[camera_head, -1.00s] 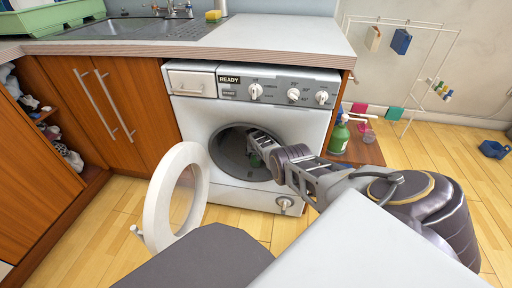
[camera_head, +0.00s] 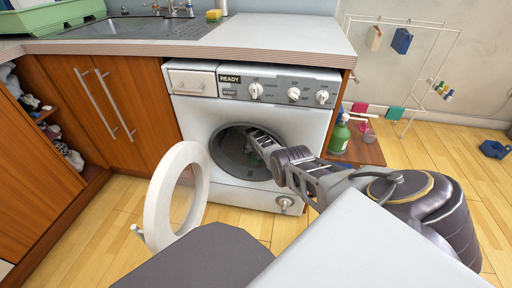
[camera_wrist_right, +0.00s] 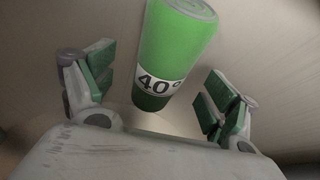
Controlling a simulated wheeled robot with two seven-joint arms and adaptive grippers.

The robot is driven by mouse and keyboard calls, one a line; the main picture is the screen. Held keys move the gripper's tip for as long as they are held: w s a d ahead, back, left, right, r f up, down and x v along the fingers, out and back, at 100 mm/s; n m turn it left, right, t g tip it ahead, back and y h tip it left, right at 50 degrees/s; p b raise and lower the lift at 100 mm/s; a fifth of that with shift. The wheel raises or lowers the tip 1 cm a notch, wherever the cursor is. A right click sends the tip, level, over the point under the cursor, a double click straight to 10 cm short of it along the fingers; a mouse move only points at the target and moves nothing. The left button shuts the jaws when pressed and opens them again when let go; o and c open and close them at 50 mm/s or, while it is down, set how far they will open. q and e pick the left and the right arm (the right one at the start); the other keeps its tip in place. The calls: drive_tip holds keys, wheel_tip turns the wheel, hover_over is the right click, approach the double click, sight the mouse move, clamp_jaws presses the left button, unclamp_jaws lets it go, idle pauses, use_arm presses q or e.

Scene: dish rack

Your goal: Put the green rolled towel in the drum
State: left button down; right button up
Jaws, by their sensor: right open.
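The green rolled towel (camera_wrist_right: 178,45) has a white band marked 40° and shows in the right wrist view against the pale drum wall (camera_wrist_right: 45,35). My right gripper (camera_wrist_right: 160,82) is open, with its green-padded fingers apart on either side of the towel's lower end. Gaps show between the towel and both pads. In the head view my right gripper (camera_head: 260,143) reaches through the round opening into the washing machine's drum (camera_head: 232,158). The towel is mostly hidden there. My left gripper is in neither view.
The washing machine (camera_head: 200,110) has its round white door (camera_head: 160,205) swung open to the left. The counter (camera_head: 270,38) lies above. A green bottle (camera_head: 339,136) stands on a low wooden shelf (camera_head: 362,153) at right, near a drying rack (camera_head: 425,75).

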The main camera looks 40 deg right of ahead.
drive_tip(key=shift+v, duration=0.75)
drive_tip(key=shift+v, duration=2.85)
clamp_jaws()
drive_tip(key=shift+s, duration=0.1)
idle(0.5)
